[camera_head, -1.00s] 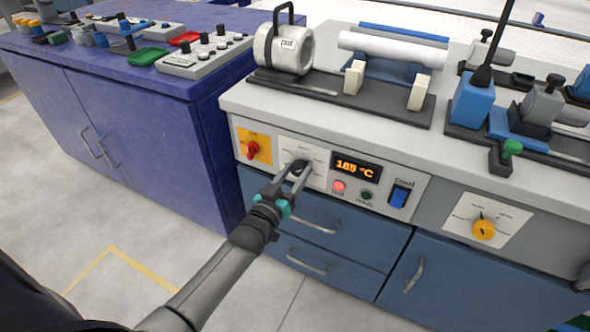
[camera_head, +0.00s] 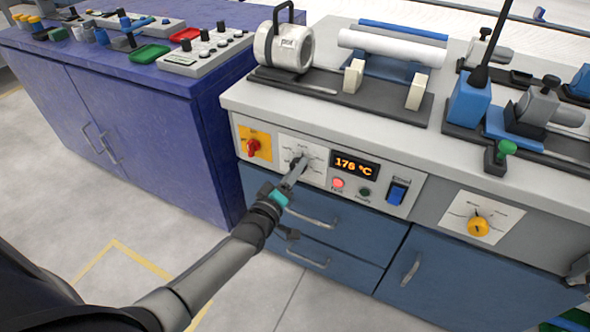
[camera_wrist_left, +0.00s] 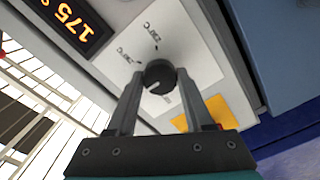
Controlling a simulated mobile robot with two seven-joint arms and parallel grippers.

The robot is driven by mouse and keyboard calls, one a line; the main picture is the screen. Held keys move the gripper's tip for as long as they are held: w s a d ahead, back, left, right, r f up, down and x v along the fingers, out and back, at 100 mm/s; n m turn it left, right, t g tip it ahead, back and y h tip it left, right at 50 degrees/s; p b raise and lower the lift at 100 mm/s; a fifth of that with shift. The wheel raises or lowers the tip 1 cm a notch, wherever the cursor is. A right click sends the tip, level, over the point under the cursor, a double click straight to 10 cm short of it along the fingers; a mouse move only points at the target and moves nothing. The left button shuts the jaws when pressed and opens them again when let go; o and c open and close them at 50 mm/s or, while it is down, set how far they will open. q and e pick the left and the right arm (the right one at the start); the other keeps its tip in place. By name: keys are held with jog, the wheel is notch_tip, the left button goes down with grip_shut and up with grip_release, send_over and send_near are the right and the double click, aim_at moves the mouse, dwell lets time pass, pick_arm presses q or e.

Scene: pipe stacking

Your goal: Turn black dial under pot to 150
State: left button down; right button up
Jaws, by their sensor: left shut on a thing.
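The black dial (camera_wrist_left: 160,75) sits on a white plate with printed marks, in the front panel below the pot. In the wrist view my left gripper (camera_wrist_left: 157,84) has one finger on each side of the dial, shut on it. In the head view the left gripper (camera_head: 299,168) reaches the plate (camera_head: 315,152) and mostly hides the dial. The orange display (camera_head: 354,167) reads about 175 °C in the head view and 175 in the wrist view. The white pot (camera_head: 285,47), with a black handle, lies on its side on the bench.
A red knob on a yellow plate (camera_head: 253,146) is left of the dial. A lit red button (camera_head: 338,183), a dark green button (camera_head: 364,192) and a blue switch (camera_head: 398,193) are to its right. Drawer handles (camera_head: 308,216) stick out below the arm.

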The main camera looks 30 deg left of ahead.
pick_arm(q)
jog(key=shift+n, duration=0.3)
dwell(0.4)
jog(key=shift+c, duration=1.5)
grip_release()
jog(key=shift+s, duration=0.1)
jog(key=s+p, duration=0.4)
jog(key=s, duration=1.1)
jog(key=shift+p, duration=0.35)
pick_arm(e)
jog(key=s+d+f, duration=0.3)
jog(key=s+f, duration=0.2)
jog(key=f, duration=0.3)
jog(key=shift+f+g, duration=0.2)
jog(key=shift+g, duration=0.2)
jog(key=shift+w+h, duration=0.1)
jog(key=shift+h, duration=0.2)
